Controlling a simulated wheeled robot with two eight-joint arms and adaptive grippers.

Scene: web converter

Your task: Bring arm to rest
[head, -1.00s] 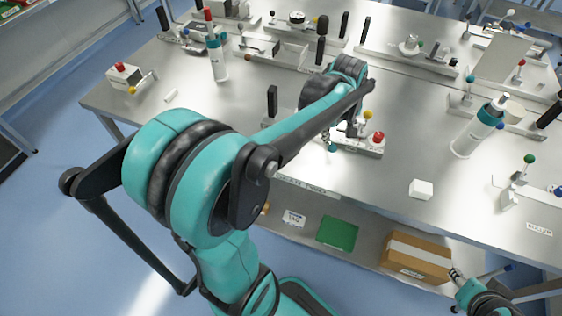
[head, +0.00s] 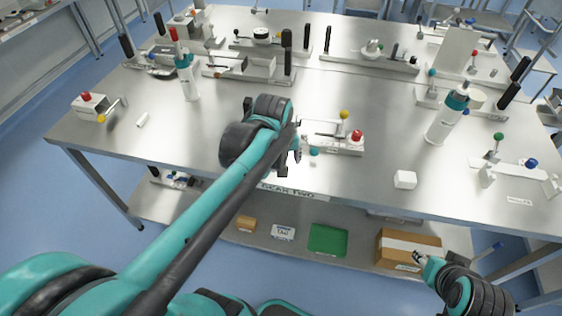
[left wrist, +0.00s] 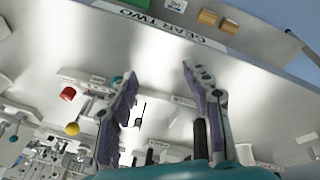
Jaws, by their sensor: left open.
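My left arm reaches in from the lower left in the head view. Its gripper (head: 290,160) hangs over the front part of the steel table, left of the fixture with a red button (head: 357,135) and yellow knob. The wrist hides much of the fingers there. In the left wrist view the left gripper (left wrist: 157,78) has its two fingers wide apart with nothing between them. My right gripper (head: 418,257) is at the lower right, in front of the cardboard box in the picture; its fingers are too small to read.
The steel table (head: 215,125) carries several fixtures, a white block (head: 405,179) and a teal-topped bottle (head: 447,115). The shelf below holds a green bin (head: 328,240) and a cardboard box (head: 400,248). Blue floor is clear at the left.

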